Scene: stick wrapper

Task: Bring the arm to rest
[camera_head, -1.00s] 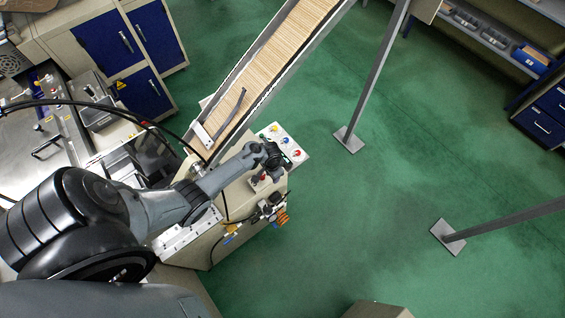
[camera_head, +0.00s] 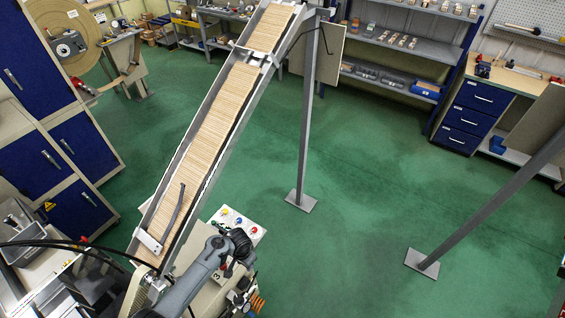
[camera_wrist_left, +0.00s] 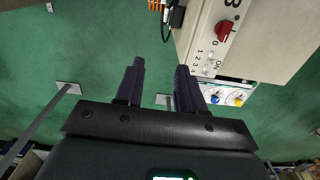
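My left gripper (camera_head: 243,245) is at the bottom middle of the head view, beside the control panel (camera_head: 250,230) with its coloured buttons. In the left wrist view my left gripper (camera_wrist_left: 158,68) shows two dark fingers with a clear gap between them and nothing held. A cream machine cabinet with a red rotary switch (camera_wrist_left: 224,30) is to the right of the fingers in that view. My right gripper is in neither view.
Grey posts (camera_head: 308,120) stand on the green floor (camera_head: 370,190). Blue cabinets (camera_head: 40,160) and shelves (camera_head: 400,45) line the edges.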

